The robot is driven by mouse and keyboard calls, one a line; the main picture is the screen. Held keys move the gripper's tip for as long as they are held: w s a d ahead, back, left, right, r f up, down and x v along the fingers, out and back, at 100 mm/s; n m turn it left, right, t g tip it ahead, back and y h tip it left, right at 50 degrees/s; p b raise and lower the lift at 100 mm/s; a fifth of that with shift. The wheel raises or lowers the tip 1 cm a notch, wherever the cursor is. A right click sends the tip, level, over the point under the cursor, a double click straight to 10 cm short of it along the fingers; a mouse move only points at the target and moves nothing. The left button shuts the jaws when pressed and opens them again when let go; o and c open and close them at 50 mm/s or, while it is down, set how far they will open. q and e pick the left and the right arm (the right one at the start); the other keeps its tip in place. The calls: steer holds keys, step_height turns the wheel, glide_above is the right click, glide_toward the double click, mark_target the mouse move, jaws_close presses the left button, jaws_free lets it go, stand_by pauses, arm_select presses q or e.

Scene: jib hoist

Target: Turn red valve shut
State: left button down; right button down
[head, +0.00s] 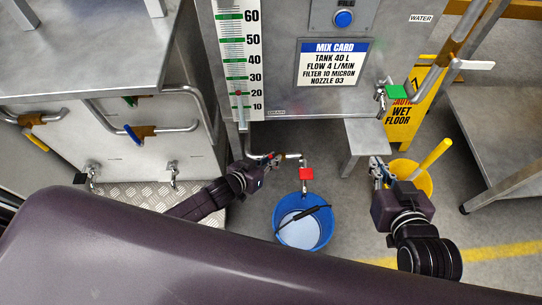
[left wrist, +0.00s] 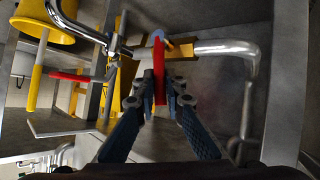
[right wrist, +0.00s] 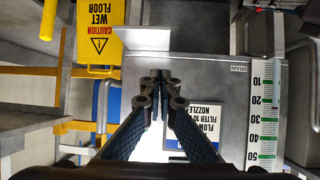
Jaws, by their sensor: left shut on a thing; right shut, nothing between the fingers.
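The red valve's lever (left wrist: 158,60) stands between the fingertips of my left gripper (left wrist: 160,84) in the left wrist view. The gripper is shut on it. The lever points across the silver pipe (left wrist: 225,47) at a brass valve body (left wrist: 180,52). In the head view my left gripper (head: 268,162) is at the drain pipe under the tank and mostly hides the lever. My right gripper (head: 378,172) is shut and empty, beside the yellow bucket; its fingertips (right wrist: 160,76) meet in the right wrist view.
The gauge (head: 238,50) hangs on the tank. A green-handled tap (head: 397,92), wet-floor sign (head: 408,110) and yellow bucket (head: 418,178) are to the right. Bare floor lies between the buckets.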

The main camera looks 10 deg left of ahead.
arm_select(q)
steer(key=shift+d+r+y+p, duration=0.15)
steer(key=shift+d+y+p, duration=0.15)
steer(key=shift+p, duration=0.55)
steer(key=shift+w+d+m+g+y+p, duration=0.1)
steer(key=shift+d+m+g+y+p, duration=0.25)
steer(key=shift+p, duration=0.4)
steer(key=shift+y+p, duration=0.25)
steer(key=shift+p, duration=0.1)
arm_select(e)
steer(key=s+d+f+g+h, duration=0.1)
steer(key=s+d+f+g, duration=0.1)
steer(key=s+f+g, duration=0.2)
steer(key=s+d+f+g+h, duration=0.1)
steer(key=s+d+f+g, duration=0.2)
steer(key=s, duration=0.8)
steer(key=shift+s+f+g, duration=0.25)
steer(key=shift+f+g, duration=0.1)
steer(key=shift+g, duration=0.35)
arm_select(q)
steer(key=shift+d+m, duration=0.15)
steer(key=shift+m, duration=0.1)
arm_select(e)
steer(key=shift+r, duration=0.25)
arm_select(q)
steer(key=c, duration=2)
jaws_free()
steer(key=shift+w, duration=0.1)
